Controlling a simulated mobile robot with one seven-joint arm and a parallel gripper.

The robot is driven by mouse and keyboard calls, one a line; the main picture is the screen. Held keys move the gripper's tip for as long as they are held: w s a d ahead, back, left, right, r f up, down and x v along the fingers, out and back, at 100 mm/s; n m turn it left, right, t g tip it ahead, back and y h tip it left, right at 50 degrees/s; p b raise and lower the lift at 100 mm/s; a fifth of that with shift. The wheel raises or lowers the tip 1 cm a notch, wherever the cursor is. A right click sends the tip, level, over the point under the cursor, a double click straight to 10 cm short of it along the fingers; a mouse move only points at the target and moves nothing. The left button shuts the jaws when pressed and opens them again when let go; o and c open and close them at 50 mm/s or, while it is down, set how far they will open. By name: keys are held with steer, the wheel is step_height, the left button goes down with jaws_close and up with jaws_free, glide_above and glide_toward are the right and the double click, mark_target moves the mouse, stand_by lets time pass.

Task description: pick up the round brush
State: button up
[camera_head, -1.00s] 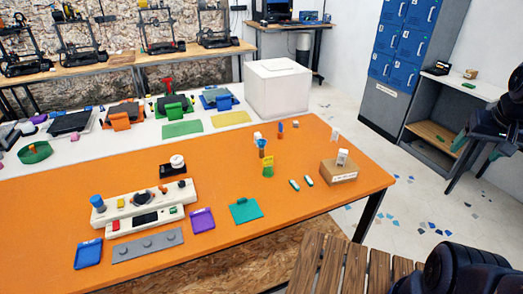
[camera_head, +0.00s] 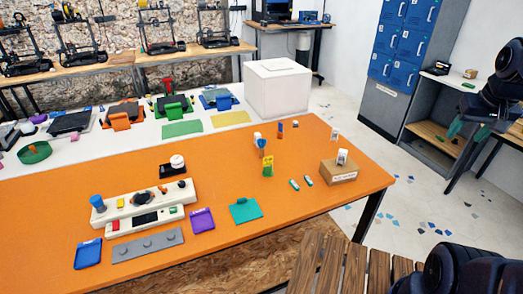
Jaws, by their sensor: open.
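I cannot tell for certain which thing is the round brush. Several small upright items stand on the orange table, among them a blue-topped item (camera_head: 261,144) near its back right, with a yellow-green item (camera_head: 268,166) just in front. They are too small to make out bristles. My gripper (camera_head: 468,131) is at the right edge, with two green fingertips spread apart. It is open and empty, well to the right of the table and apart from everything on it.
A cardboard box (camera_head: 339,175) stands at the orange table's (camera_head: 330,211) right end. A white panel (camera_head: 150,207) with knobs and buttons, a purple tray (camera_head: 202,219) and a teal tray (camera_head: 244,209) lie to the left. Slatted wood (camera_head: 340,265) is in front. A white cube (camera_head: 277,88) stands behind.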

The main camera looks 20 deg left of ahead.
steer(key=w+a+n+g, duration=0.2)
steer(key=w+a+n, duration=0.4)
steer(key=w+a, duration=1.35)
steer(key=w+a+f+n, duration=0.3)
steer(key=w+a, duration=0.3)
steer(key=a, duration=0.5)
steer(key=n+g, duration=0.2)
steer(key=n, duration=0.5)
glide_toward(261, 147)
steer(key=shift+w+a+r, duration=0.1)
steer(key=shift+w+a, duration=0.1)
steer(key=shift+w, duration=0.3)
steer(key=shift+w+a, duration=0.2)
steer(key=shift+w, duration=0.35)
steer(key=shift+s+a+f, duration=0.15)
steer(key=shift+a+f, duration=0.1)
steer(key=shift+f, duration=0.2)
step_height(261, 147, down, 5)
steer(key=shift+f, duration=0.1)
steer(key=shift+d+f, duration=0.15)
steer(key=shift+f, duration=1.15)
steer(key=shift+d+f, duration=0.15)
steer(key=shift+f, duration=1.15)
steer(key=c, duration=1.1)
steer(key=shift+o, duration=0.2)
